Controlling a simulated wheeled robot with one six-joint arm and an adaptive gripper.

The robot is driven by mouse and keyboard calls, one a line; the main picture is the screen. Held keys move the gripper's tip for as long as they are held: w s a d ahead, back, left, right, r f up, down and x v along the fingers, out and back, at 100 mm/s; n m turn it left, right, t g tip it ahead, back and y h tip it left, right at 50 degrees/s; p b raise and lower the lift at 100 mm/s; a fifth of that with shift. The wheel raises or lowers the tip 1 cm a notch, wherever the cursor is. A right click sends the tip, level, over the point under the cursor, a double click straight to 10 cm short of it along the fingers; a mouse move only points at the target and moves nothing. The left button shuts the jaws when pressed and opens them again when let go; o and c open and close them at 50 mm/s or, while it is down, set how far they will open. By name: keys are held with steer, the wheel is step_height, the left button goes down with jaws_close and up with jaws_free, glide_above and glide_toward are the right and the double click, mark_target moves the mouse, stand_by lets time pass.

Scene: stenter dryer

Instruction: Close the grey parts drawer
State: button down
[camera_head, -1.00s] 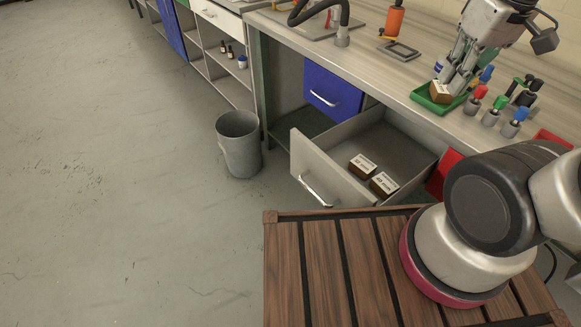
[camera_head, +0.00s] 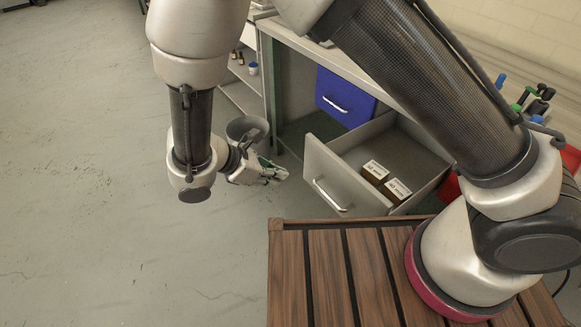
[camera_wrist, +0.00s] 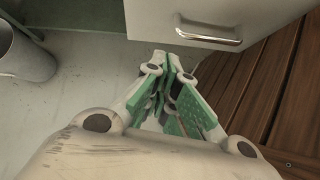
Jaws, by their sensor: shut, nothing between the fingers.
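The grey parts drawer (camera_head: 336,181) is pulled out of the bench in the head view, with two brown boxes (camera_head: 386,179) with white labels inside. Its front carries a silver bar handle (camera_head: 328,196). My gripper (camera_head: 284,173) is shut and empty, in front of the drawer and to the left of its front panel, apart from it. In the wrist view my gripper's green-padded fingers (camera_wrist: 172,66) are together just below and left of the drawer front (camera_wrist: 225,14) and its handle (camera_wrist: 208,34). The inside of the drawer is hidden there.
A closed blue drawer (camera_head: 345,97) is above and behind the grey one. A grey bin (camera_head: 247,127) stands on the floor behind my gripper and shows in the wrist view (camera_wrist: 24,62). A slatted wooden surface (camera_head: 330,262) lies near. The floor at left is clear.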

steer(key=w+a+n+t, duration=0.1)
steer(key=w+a+n, duration=0.1)
steer(key=w+a, duration=0.15)
steer(key=w+d+r+x, duration=0.1)
steer(key=x, duration=1.1)
steer(key=shift+w+r+y, duration=0.2)
steer(key=shift+r+y, duration=0.1)
steer(key=shift+w+d, duration=0.1)
